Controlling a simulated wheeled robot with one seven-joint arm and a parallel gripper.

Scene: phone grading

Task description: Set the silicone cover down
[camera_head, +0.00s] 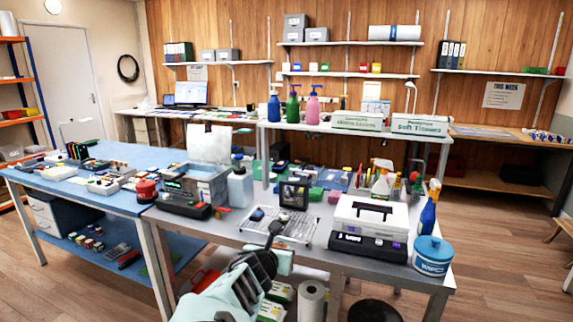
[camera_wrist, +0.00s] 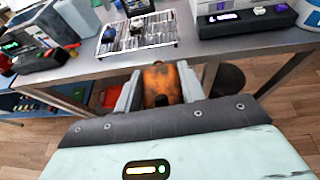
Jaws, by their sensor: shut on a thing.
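My gripper (camera_wrist: 160,92) is shut on an orange-brown piece with dark patches, which I take to be the silicone cover (camera_wrist: 158,80). The cover sits between the two pale fingers in the wrist view, in front of the workbench's near edge. In the head view my gripper (camera_head: 272,240) is at the near edge of the grey workbench (camera_head: 330,258), just in front of a wire rack (camera_head: 292,229). The cover is hard to make out there. The rack also shows in the wrist view (camera_wrist: 150,42), with small dark items on it.
A white-and-black machine (camera_head: 370,222) and a blue wipes tub (camera_head: 432,256) stand right of the rack. A black device (camera_head: 183,204) and a metal tank (camera_head: 197,180) stand left. A small dark-framed screen (camera_head: 294,194) stands behind the rack. Bare bench shows left of the rack.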

